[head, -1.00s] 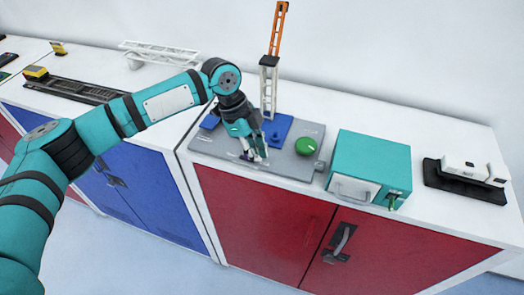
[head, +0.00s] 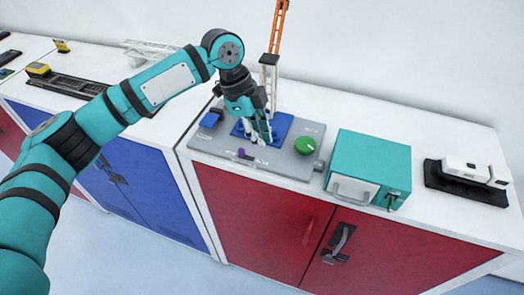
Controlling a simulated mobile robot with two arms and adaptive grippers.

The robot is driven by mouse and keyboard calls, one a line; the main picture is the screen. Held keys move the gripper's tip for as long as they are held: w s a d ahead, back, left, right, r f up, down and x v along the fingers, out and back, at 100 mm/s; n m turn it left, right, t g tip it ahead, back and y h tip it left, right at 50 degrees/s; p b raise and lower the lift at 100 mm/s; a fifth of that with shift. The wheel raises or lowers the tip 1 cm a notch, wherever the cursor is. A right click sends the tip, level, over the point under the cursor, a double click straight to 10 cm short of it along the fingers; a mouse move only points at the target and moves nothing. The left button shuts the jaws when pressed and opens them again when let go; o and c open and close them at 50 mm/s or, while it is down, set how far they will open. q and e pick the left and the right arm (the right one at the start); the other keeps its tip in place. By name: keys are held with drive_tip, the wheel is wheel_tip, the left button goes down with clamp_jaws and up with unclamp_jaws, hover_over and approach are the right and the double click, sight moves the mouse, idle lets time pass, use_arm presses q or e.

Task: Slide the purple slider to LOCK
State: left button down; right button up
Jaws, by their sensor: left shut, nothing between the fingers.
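The purple slider (head: 241,153) is a small knob near the front edge of the grey control panel (head: 285,164). Markings run along the panel's front by the slider, but they are too small to read. My left gripper (head: 262,141) is shut and empty. It points down over the panel, behind and to the right of the slider, and looks apart from it. My right gripper is not in view.
A green knob (head: 305,146), a blue block (head: 210,119) and a blue base (head: 284,124) with a white and orange crane mast (head: 271,70) share the panel. A teal box (head: 372,165) stands right of it. White counter (head: 425,215) lies clear in front.

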use_arm(q)
drive_tip(key=b+v, duration=0.1)
drive_tip(key=v, duration=0.3)
drive_tip(key=shift+a+r, duration=0.1)
drive_tip(key=shift+a, duration=0.15)
drive_tip(key=shift+a, duration=0.1)
